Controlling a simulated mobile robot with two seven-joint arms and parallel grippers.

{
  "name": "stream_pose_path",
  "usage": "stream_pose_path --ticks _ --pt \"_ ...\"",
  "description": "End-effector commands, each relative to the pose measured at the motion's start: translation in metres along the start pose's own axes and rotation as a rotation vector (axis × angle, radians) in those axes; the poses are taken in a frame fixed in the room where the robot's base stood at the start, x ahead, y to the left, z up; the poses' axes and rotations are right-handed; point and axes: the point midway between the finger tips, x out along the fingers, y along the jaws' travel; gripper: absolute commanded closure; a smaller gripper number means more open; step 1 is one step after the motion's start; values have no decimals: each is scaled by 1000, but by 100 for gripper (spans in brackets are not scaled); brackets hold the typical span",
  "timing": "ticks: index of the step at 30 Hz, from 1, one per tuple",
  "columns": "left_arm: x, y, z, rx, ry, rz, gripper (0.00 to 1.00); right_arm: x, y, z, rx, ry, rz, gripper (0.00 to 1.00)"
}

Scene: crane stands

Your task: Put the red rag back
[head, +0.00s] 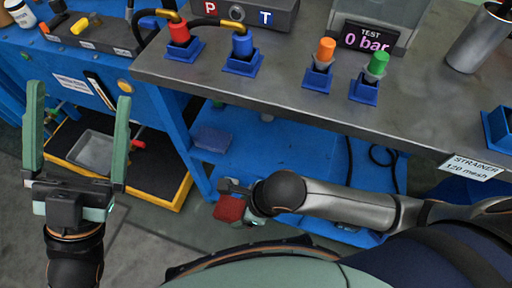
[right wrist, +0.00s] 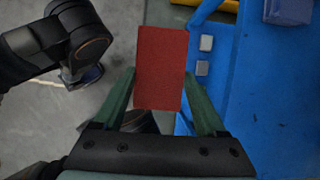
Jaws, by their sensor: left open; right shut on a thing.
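The red rag (right wrist: 161,62) is a flat red block-like piece between the fingers of my right gripper (right wrist: 160,85), which is shut on it. In the head view the rag (head: 229,208) shows at the front left edge of the blue lower shelf (head: 270,165), below the grey bench top. My right gripper is partly hidden there by its own wrist. My left gripper (head: 78,95) is open and empty, with its fingers upright in front of the blue cabinet at the left.
A blue-grey pad (head: 211,138) lies on the lower shelf's left part. The grey bench top (head: 290,90) overhangs the shelf and carries coloured plugs in blue holders. A yellow-edged black tray (head: 160,185) stands low at left. A dark hose (head: 382,157) lies at the shelf's right.

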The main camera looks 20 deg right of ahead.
Motion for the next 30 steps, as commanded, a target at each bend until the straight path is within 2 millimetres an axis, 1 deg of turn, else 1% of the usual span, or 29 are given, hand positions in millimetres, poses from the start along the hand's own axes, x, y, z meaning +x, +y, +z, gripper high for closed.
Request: stream_pose_path --ticks 2,5,12,16,19,23,25,30 --pt "-2 1 -1 1 13 2 0 2 -5 -1 19 1 -10 78" --pt "-4 3 1 -3 14 2 0 3 -24 -1 27 2 -17 78" --pt "-13 8 10 -24 9 3 0 2 -89 -3 27 2 -17 78" --pt "-17 11 15 -34 6 4 0 2 -119 -4 25 3 -15 78" --pt "-18 12 17 -40 4 5 0 1 -133 -3 24 1 -12 78" --pt "-20 12 18 -45 3 4 0 0 -142 -3 22 2 -12 78" --pt "-21 13 19 -47 3 3 0 1 -150 -4 24 2 -12 78" --pt "-27 15 25 -58 -2 1 0 1 -180 -4 24 1 -13 78"
